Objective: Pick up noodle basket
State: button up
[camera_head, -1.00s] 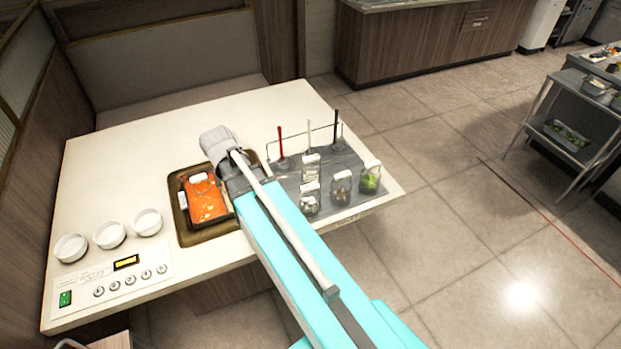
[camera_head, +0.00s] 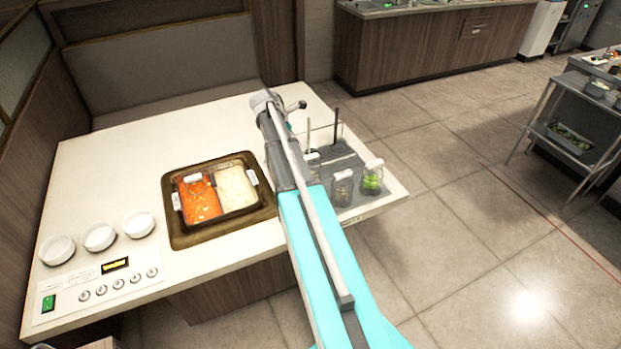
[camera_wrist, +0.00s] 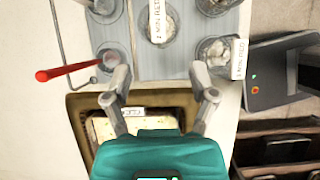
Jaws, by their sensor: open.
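I cannot tell which item is the noodle basket. In the wrist view, clear round containers with labels stand on a grey tray (camera_wrist: 145,65): one at the top middle (camera_wrist: 170,22) and one at the right (camera_wrist: 213,50) with whitish contents. In the head view, jars (camera_head: 343,188) and (camera_head: 372,178) stand right of my arm, which hides part of the tray.
A two-part pot (camera_head: 222,215) with red and white broth sits in a brown recess left of my arm. White bowls (camera_head: 99,237) and a control panel with knobs are at the table's left. A dark-handled utensil (camera_head: 337,122) stands at the tray's back. The far tabletop is clear.

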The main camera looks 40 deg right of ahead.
aim_at(310, 157)
jog(key=shift+d, duration=0.15)
jog(key=shift+f, duration=0.15)
jog(key=shift+b+x, duration=3.7)
jog(key=shift+x, duration=0.45)
jog(key=shift+f, duration=0.1)
jog(key=b+x, duration=0.3)
jog(key=shift+w+f, duration=0.15)
jog(key=shift+w, duration=0.05)
jog(key=shift+b+x, duration=0.85)
jog(key=shift+x, duration=0.05)
